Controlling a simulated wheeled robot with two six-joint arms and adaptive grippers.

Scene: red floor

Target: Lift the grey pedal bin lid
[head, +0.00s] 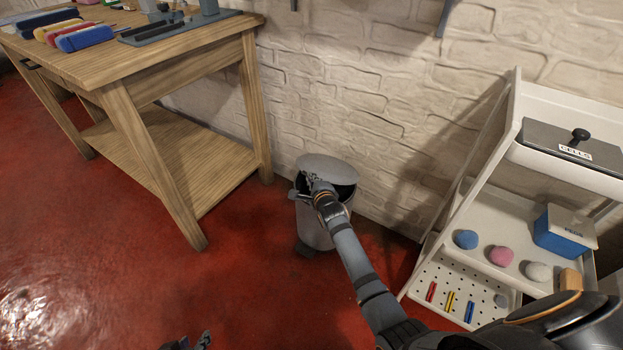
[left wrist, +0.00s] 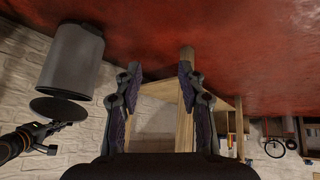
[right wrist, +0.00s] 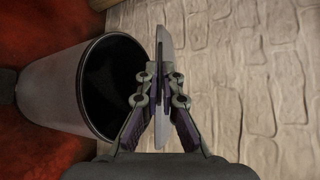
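The grey pedal bin (head: 312,228) stands on the red floor by the brick wall, its dark mouth partly uncovered. Its grey lid (head: 330,166) is raised and tilted up at the wall side of the mouth. My right gripper (head: 312,186) is at the lid. In the right wrist view its fingertips (right wrist: 162,75) close on both sides of the lid (right wrist: 160,125), seen edge-on beside the open bin (right wrist: 65,90). My left gripper (head: 190,343) is low in the head view, away from the bin. In the left wrist view its fingers (left wrist: 158,90) are wide apart and empty.
A wooden workbench (head: 150,60) with a lower shelf stands left of the bin. A white shelf rack (head: 480,190) stands right, holding a labelled grey box (head: 560,145), a blue box (head: 562,236) and several coloured lumps. Red floor in front of the bin is clear.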

